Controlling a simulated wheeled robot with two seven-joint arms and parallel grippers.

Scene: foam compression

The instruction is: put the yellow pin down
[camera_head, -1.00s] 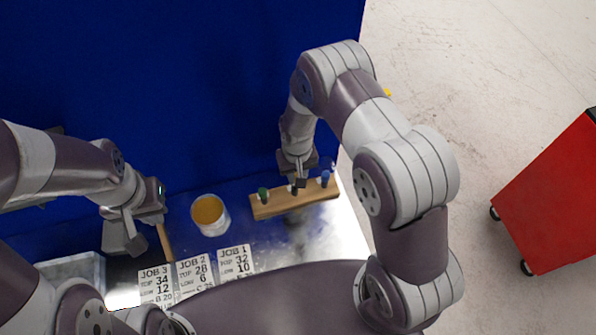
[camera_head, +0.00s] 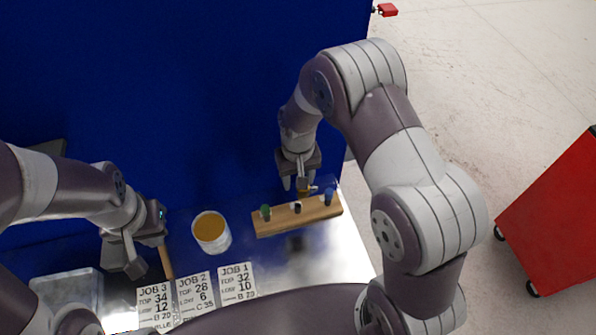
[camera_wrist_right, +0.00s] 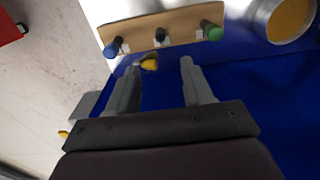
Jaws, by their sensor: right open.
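The yellow pin (camera_wrist_right: 149,62) shows in the right wrist view beside the wooden rack, near the left fingertip of my right gripper (camera_wrist_right: 160,70). It looks tilted or lying, and I cannot tell whether it touches anything. In the head view, a small yellow-brown patch (camera_head: 304,191) shows just below my right gripper (camera_head: 302,184), behind the rack. The right gripper is open.
A can with amber contents (camera_head: 211,232) stands left of the rack. A wooden stick (camera_head: 166,262) is beside my left gripper. Job cards (camera_head: 195,293) and a clear tray (camera_head: 66,294) lie at the front left. A blue wall (camera_head: 200,90) stands behind; a red cabinet (camera_head: 555,225) stands right.

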